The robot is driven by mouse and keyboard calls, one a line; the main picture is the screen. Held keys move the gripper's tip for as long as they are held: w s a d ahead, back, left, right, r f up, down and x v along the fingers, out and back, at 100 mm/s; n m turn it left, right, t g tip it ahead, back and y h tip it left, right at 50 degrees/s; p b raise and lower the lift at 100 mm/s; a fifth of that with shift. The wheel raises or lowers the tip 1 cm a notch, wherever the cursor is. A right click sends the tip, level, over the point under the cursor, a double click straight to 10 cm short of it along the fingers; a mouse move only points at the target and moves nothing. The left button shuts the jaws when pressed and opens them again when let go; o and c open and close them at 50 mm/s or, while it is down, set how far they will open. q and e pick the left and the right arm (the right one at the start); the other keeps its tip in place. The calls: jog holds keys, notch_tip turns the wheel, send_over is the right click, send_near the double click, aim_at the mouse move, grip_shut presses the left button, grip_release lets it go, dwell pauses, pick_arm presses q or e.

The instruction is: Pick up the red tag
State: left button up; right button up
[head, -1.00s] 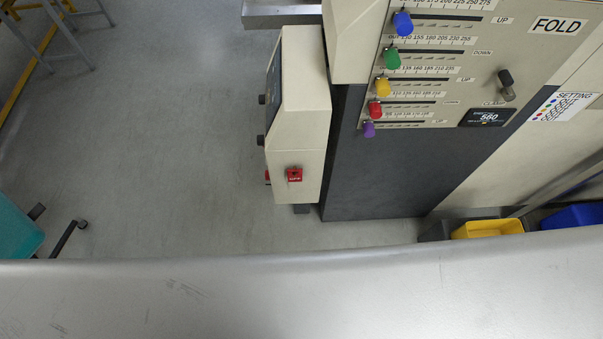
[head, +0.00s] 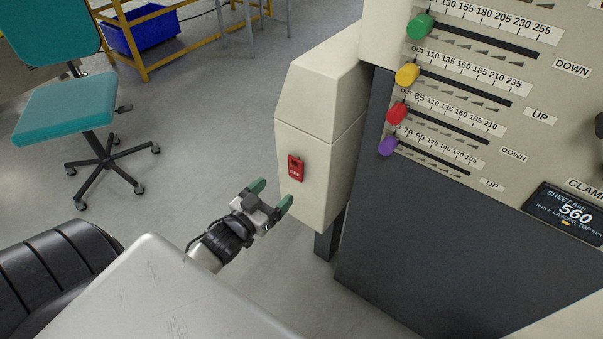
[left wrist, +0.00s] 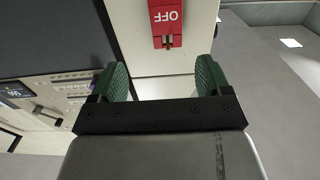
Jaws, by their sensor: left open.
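The red tag (head: 295,168) is a small red plate on the front face of the cream control box in the head view. In the left wrist view the red tag (left wrist: 165,22) shows at top centre, marked OFF, upside down, with a small metal part at its lower end. My left gripper (head: 272,193) is open and empty, with green fingertips, a little below and left of the tag and apart from it. In the left wrist view the fingers (left wrist: 162,82) stand apart, and the tag shows beyond the gap between them. My right gripper is not in view.
The cream box (head: 325,130) adjoins the machine panel with coloured knobs (head: 407,74) at right. A teal chair (head: 70,105) stands at left, and a blue bin (head: 140,30) sits behind it. Grey floor (head: 190,150) is free between chair and box.

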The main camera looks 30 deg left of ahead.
aim_at(295, 167)
pick_arm(q)
jog(key=w, duration=0.5)
jog(key=shift+w, duration=0.1)
jog(key=w, duration=0.4)
jog(key=shift+w+a+f+b, duration=0.1)
jog(key=shift+w+a+b, duration=0.05)
jog(key=shift+w+b, duration=0.2)
jog(key=shift+s, duration=0.1)
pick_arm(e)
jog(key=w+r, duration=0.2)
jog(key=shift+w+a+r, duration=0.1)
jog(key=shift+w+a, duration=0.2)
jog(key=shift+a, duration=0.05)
pick_arm(q)
jog(key=c, duration=1)
